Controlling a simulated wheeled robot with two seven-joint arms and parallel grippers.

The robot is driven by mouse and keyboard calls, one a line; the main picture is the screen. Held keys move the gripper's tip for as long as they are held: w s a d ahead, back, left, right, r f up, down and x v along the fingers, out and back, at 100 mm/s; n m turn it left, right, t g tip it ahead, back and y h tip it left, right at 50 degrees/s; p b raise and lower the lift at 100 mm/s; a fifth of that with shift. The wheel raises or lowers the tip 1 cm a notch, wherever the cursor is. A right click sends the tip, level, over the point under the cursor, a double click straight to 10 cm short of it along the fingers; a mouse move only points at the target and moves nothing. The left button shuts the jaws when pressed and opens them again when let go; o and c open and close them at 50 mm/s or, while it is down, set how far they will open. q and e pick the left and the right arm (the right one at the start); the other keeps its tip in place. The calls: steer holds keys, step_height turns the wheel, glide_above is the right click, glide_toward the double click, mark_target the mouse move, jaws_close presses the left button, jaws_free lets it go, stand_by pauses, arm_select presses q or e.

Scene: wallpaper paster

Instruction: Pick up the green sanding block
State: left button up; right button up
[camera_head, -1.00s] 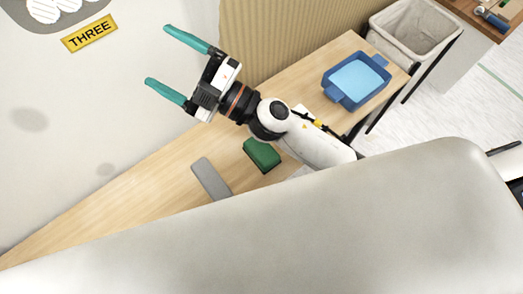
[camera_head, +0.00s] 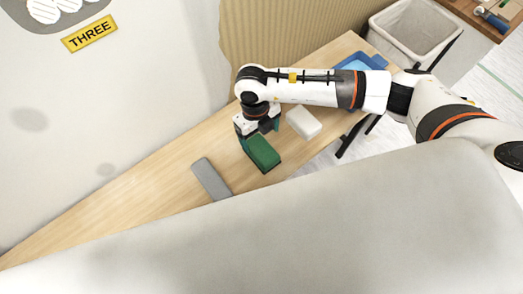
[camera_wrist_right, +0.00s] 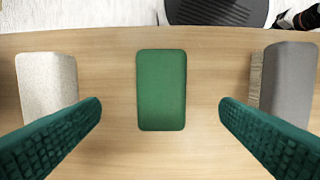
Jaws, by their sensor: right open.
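The green sanding block (camera_head: 263,152) lies on the wooden table, near its front edge. In the right wrist view the green sanding block (camera_wrist_right: 161,90) lies flat and centred between the two teal fingers, touching neither. My right gripper (camera_head: 258,137) points down over the table at the block's far end, and the arm hides part of it. In the right wrist view my right gripper (camera_wrist_right: 160,125) is wide open and empty. My left gripper is not in view.
A grey block (camera_head: 211,179) lies to the left of the green one, and a whitish block (camera_head: 303,122) to its right. A blue tray (camera_head: 363,62) stands farther right, partly behind my arm. A white bin (camera_head: 415,32) stands beyond the table (camera_head: 150,190).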

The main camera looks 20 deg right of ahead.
mark_target(261, 149)
steer(key=f, duration=0.9)
steer(key=shift+s+d, duration=0.1)
steer(key=shift+s, duration=0.3)
steer(key=shift+r, duration=0.1)
steer(key=shift+c, duration=0.5)
steer(key=c, duration=1)
step_height(261, 149, up, 10)
steer(key=shift+r+p, duration=0.1)
steer(key=shift+p, duration=0.2)
steer(key=shift+c, duration=0.2)
steer(key=o, duration=0.4)
steer(key=c, duration=0.3)
steer(key=shift+c, duration=0.2)
